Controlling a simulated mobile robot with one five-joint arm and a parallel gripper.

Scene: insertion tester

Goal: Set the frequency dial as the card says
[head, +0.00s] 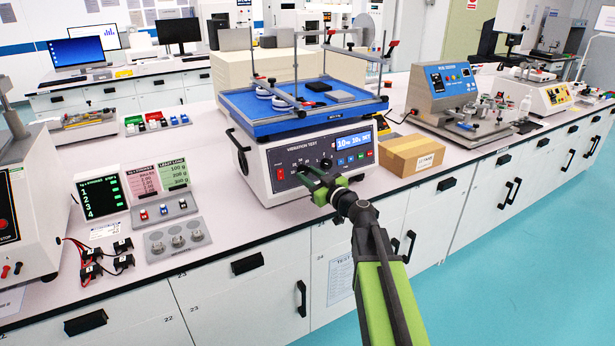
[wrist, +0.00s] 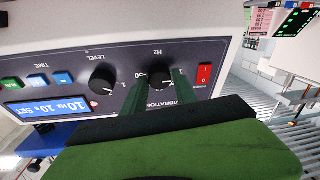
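The frequency dial (wrist: 160,78) is a black knob under the mark "Hz" on the vibration tester's dark panel, upside down in the wrist view. My gripper (wrist: 160,85) has its two green fingers on either side of this dial, with narrow gaps seeming to show beside the knob. In the head view my gripper (head: 309,174) is at the panel and largely hides the dial. The blue display (head: 354,139) reads 10 Hz, 10 s, SET. The dial's pointer is not clear. Pink (head: 144,179) and green (head: 173,173) cards stand left; which card is meant is unclear.
The LEVEL dial (wrist: 102,80) and red power switch (wrist: 205,75) flank the frequency dial. A blue shaking table (head: 262,128) tops the tester. A cardboard box (head: 411,154) stands right of it. Weights and clips lie left. The aisle floor (head: 520,250) is clear.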

